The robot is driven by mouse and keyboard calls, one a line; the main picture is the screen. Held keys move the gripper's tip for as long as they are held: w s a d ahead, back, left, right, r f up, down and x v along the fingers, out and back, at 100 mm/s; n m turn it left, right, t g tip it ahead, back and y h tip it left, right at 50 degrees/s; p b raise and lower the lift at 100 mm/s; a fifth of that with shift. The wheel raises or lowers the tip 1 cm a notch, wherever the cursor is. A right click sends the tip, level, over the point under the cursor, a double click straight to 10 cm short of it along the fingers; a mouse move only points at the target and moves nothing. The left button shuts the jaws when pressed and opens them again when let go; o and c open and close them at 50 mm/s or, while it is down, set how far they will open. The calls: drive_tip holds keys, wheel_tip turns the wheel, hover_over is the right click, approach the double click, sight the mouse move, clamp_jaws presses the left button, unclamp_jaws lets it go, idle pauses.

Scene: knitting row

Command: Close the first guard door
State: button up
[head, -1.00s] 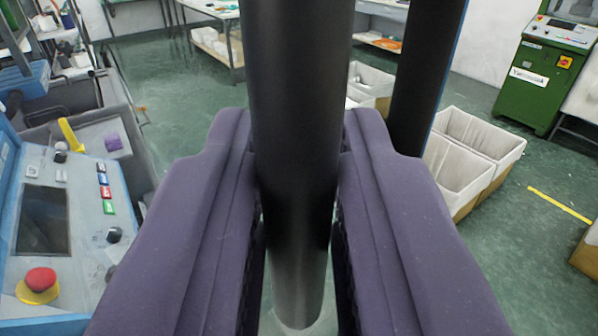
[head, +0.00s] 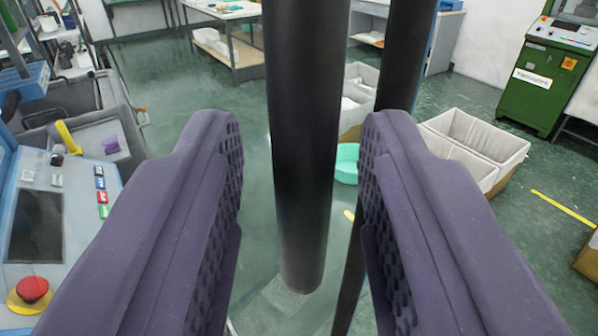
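A thick black upright bar (head: 305,150) runs down from the top of the head view and ends low between my fingers. It looks like a handle of the guard door, but the door panel itself is hard to make out. My gripper (head: 300,150) is open, its purple padded fingers on either side of the bar, with a clear gap on both sides. A second dark upright (head: 403,60) stands just to the right, partly hidden by the right finger, and its lower part shows between bar and finger.
A blue-grey control panel (head: 60,215) with a red emergency button (head: 32,290) is at the left. Lined bins (head: 470,145), a teal tub (head: 347,165), a white-topped table (head: 222,12) and a green machine (head: 545,75) stand beyond on green floor.

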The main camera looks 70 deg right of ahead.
drive_tip(key=v, duration=0.6)
drive_tip(key=shift+a+p, duration=0.25)
drive_tip(key=shift+p, duration=0.1)
drive_tip(key=shift+s, duration=0.15)
drive_tip(key=shift+c, duration=0.2)
